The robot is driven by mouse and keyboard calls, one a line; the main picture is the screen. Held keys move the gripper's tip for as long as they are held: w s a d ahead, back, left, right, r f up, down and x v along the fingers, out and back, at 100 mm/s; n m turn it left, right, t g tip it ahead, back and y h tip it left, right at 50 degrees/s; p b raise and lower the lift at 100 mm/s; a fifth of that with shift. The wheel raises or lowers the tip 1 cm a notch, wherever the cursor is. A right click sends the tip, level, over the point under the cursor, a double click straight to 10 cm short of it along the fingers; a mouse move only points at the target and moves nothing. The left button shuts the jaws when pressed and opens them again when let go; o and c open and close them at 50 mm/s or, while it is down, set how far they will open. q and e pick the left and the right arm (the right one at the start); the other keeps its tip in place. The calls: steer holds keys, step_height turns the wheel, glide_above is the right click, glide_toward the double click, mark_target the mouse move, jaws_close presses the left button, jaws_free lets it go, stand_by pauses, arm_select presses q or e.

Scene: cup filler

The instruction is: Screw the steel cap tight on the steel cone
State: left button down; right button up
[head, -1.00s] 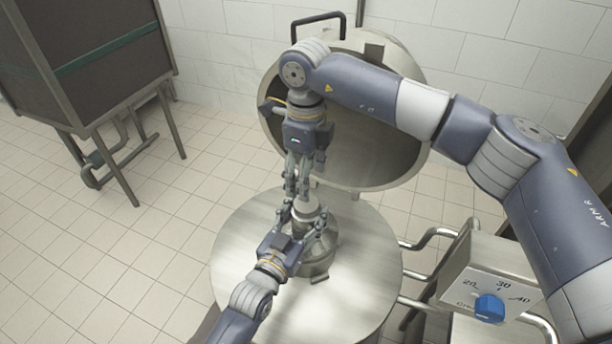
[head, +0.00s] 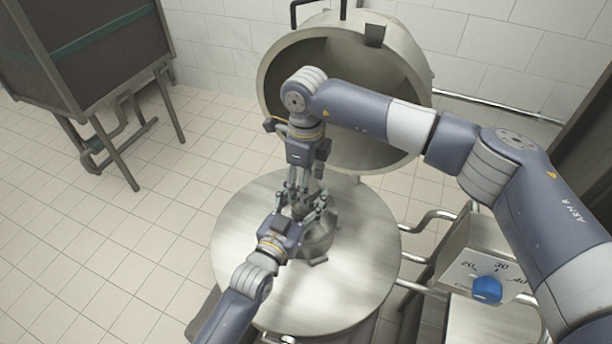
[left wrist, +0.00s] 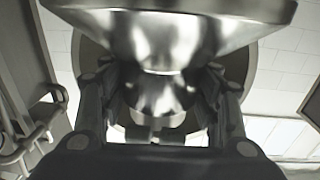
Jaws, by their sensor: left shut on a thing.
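The steel cone (head: 318,242) stands upright on the round steel table, its flared base showing in the head view. In the left wrist view the cone's shiny flared body (left wrist: 170,40) fills the top, with its narrower part between my left fingers. My left gripper (head: 304,212) reaches in from the lower left and is shut around the cone's upper part. My right gripper (head: 298,198) points straight down over the top of the cone. The steel cap cannot be made out apart from the fingers there. Whether the right fingers are closed is hidden.
The round steel table (head: 360,255) is bare around the cone. A large open steel vessel (head: 410,60) stands behind it. A control box with a blue knob (head: 487,290) and bent pipes is at the right. A dark cabinet on legs (head: 90,50) is at the far left.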

steer(key=shift+c, duration=0.5)
steer(key=c, duration=1)
steer(key=shift+m, duration=1.7)
steer(key=shift+w, duration=0.1)
steer(key=o, duration=1.2)
steer(key=shift+c, duration=0.2)
steer(key=shift+r, duration=0.1)
steer(key=shift+r, duration=2.2)
